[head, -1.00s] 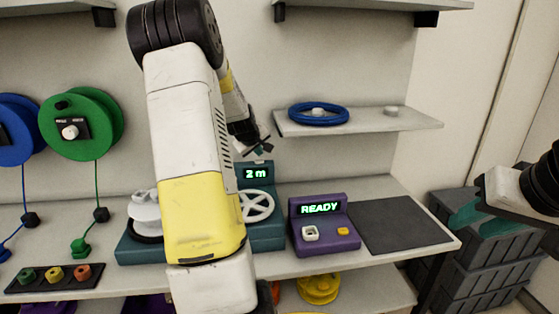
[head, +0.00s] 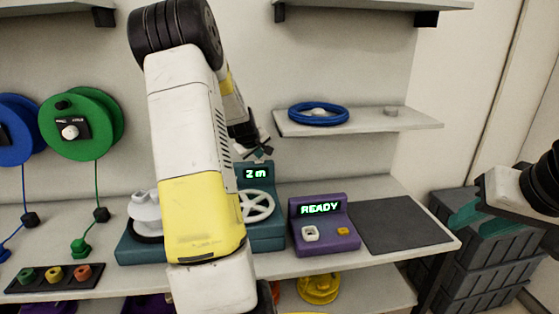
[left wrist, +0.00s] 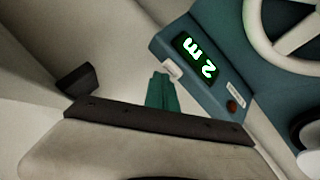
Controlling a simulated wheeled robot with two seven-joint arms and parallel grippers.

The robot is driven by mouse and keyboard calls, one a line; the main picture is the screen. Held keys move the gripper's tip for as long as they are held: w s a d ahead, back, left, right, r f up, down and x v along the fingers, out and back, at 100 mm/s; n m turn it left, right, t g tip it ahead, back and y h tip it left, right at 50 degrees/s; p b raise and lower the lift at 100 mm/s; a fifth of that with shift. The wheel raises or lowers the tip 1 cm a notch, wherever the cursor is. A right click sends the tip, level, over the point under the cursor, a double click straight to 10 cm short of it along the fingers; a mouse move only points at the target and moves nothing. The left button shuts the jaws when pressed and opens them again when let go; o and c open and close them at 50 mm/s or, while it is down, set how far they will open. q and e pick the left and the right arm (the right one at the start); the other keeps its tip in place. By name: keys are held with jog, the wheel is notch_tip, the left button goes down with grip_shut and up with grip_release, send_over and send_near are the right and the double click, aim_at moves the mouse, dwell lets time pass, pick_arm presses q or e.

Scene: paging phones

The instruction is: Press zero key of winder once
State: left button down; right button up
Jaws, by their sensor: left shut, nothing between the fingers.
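The teal winder (head: 267,229) stands on the bench, partly hidden behind my left arm. Its display shows "2 m", and a white spoked wheel (head: 257,205) is at its front. In the left wrist view the display (left wrist: 195,55) has a small red button (left wrist: 232,106) beside a white label, and a small white piece (left wrist: 172,70) at the opposite edge. The lettering is too small to read, so I cannot tell which is the zero key. My left gripper (head: 253,147) is shut and empty, just above the display. My right gripper (head: 478,220) is at the right edge, away from the winder.
A purple box (head: 322,246) with a "READY" display, a white key and a yellow key stands right of the winder. A dark mat (head: 400,226) lies beyond it. A shelf (head: 410,120) holds a blue ring (head: 319,119). Grey crates (head: 470,262) stand at the right.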

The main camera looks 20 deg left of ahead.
aim_at(259, 162)
pick_arm(q)
jog(key=shift+f, duration=0.45)
dwell(0.6)
jog(key=shift+r, duration=0.9)
jog(key=shift+r, duration=0.1)
jog(key=shift+r, duration=2.45)
